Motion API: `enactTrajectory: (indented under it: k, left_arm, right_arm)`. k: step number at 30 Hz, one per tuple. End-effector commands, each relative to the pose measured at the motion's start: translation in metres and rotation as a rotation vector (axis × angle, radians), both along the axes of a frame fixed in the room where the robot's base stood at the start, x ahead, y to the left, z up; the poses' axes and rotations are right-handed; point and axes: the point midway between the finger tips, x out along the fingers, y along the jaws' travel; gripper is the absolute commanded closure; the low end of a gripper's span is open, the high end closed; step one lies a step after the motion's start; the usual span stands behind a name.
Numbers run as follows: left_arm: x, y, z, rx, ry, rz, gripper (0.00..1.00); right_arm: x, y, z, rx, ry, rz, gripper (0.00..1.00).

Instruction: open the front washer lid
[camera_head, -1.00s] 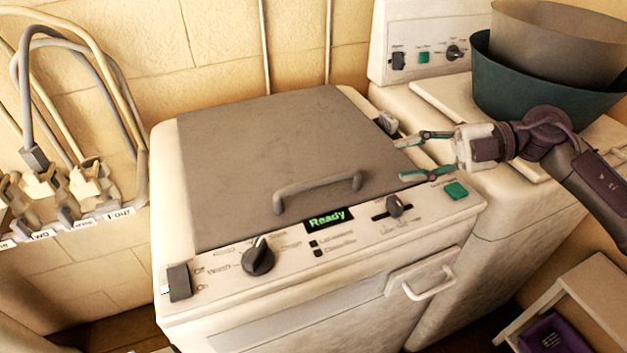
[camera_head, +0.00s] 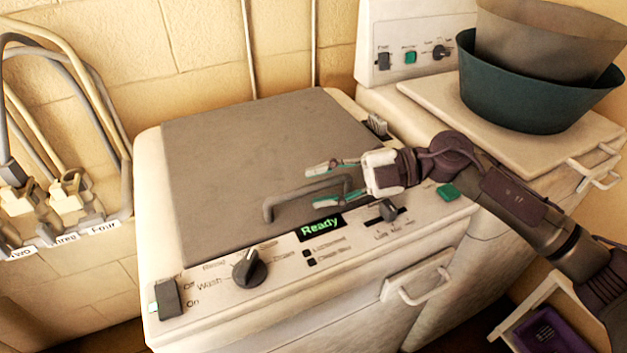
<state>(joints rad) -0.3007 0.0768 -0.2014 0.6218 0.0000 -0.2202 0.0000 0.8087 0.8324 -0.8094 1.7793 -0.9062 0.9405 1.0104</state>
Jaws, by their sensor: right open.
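The front washer's grey lid (camera_head: 250,140) lies flat and shut on the white washer body (camera_head: 150,215). A bar-shaped lid handle (camera_head: 290,203) stands near the lid's front edge. My right gripper (camera_head: 312,182) is open, its fingers pointing left, just over the lid beside the right part of the handle. Part of the handle's right end is close to or behind the lower finger; I cannot tell whether they touch. My left gripper is out of view.
The washer's front panel has a black knob (camera_head: 249,268), a green "Ready" display (camera_head: 320,228), a slider (camera_head: 388,210) and a green button (camera_head: 448,192). A second machine (camera_head: 410,20) at right carries a dark green basin (camera_head: 515,100). Hoses (camera_head: 95,80) hang at left.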

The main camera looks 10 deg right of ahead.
Motion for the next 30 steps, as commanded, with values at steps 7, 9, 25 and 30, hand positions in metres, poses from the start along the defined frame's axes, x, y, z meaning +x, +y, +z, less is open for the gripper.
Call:
enactTrajectory:
  k: [7, 9, 25, 30]
  left_arm:
    - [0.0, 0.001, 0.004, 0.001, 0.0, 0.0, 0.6]
    - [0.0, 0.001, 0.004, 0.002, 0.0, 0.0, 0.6]
    - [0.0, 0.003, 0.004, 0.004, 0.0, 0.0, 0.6]
    - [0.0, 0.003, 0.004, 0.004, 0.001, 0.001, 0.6]
  right_arm:
    - [0.001, 0.017, -0.004, -0.001, -0.001, -0.001, 0.59]
    - [0.001, 0.018, -0.004, -0.001, -0.001, -0.001, 0.59]
    - [0.001, 0.018, -0.004, -0.001, 0.0, -0.001, 1.0]
    - [0.001, 0.018, -0.004, -0.001, 0.0, -0.001, 1.0]
